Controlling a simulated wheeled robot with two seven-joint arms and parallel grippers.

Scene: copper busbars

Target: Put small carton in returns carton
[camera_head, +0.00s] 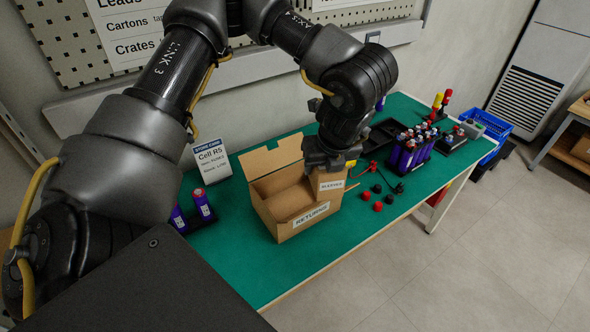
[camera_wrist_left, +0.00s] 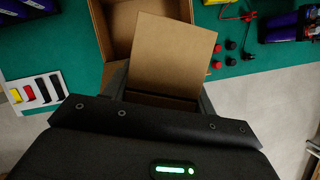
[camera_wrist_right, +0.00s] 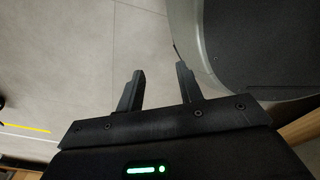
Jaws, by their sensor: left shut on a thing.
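The returns carton (camera_head: 299,221) is an open brown box with a white "RETURNS" label, standing on the green table mat with its back flap raised. The small carton (camera_head: 327,187) is a brown box with a white label. My left gripper (camera_head: 328,168) is shut on the small carton (camera_wrist_left: 172,56) and holds it at the right side of the returns carton's opening. In the left wrist view the returns carton (camera_wrist_left: 97,20) shows behind and left of the small carton. Whether the two touch I cannot tell. My right gripper (camera_wrist_right: 158,90) is open and empty over the grey floor.
Red and black caps (camera_head: 377,199) lie right of the returns carton. A rack of purple cells (camera_head: 408,152), dark trays and a blue basket (camera_head: 487,127) stand farther right.

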